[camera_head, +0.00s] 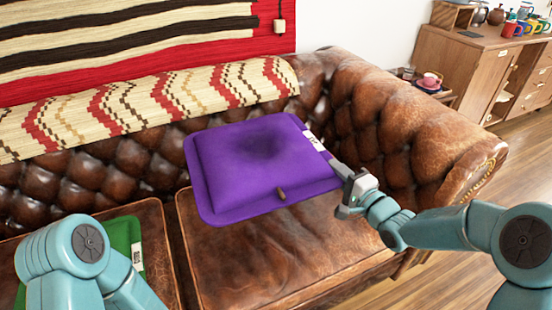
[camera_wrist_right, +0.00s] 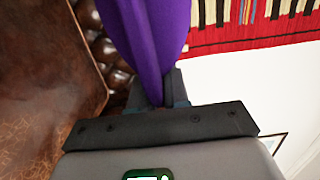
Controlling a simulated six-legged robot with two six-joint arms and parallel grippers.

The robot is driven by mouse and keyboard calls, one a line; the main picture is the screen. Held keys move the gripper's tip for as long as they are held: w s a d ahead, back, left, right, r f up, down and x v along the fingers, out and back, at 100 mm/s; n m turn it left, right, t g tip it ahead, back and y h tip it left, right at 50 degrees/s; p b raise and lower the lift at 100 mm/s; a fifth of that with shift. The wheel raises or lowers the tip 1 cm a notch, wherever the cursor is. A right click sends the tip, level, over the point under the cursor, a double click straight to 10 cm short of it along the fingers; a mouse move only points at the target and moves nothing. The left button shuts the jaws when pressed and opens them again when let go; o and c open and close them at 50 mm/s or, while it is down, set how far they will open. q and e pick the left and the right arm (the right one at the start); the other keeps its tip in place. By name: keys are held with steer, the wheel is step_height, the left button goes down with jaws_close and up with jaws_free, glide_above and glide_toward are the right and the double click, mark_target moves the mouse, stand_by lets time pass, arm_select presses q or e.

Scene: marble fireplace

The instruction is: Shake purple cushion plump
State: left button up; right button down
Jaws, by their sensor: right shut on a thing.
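The purple cushion (camera_head: 258,165) is held above the seat of the brown leather sofa (camera_head: 290,262), flat face up and slightly tilted. It has a dark patch in the middle, a white label on its right edge and a small brown piece at its front edge. My right gripper (camera_head: 342,174) is shut on the cushion's right edge. In the right wrist view the purple cushion (camera_wrist_right: 150,40) runs down between the fingers of the right gripper (camera_wrist_right: 160,92). My left arm shows at the lower left in the head view, but its gripper is out of view.
A green cushion (camera_head: 122,235) lies on the left seat, partly behind my left arm. A patterned throw (camera_head: 150,100) covers the sofa's back. The tufted sofa arm (camera_head: 420,130) rises at the right. A wooden cabinet (camera_head: 490,65) with mugs stands at the back right.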

steer(key=shift+r, duration=0.1)
steer(key=shift+r+p, duration=3)
steer(key=shift+r, duration=0.75)
steer(key=shift+f+b, duration=3.1)
steer(key=shift+f, duration=0.9)
steer(key=shift+r, duration=0.3)
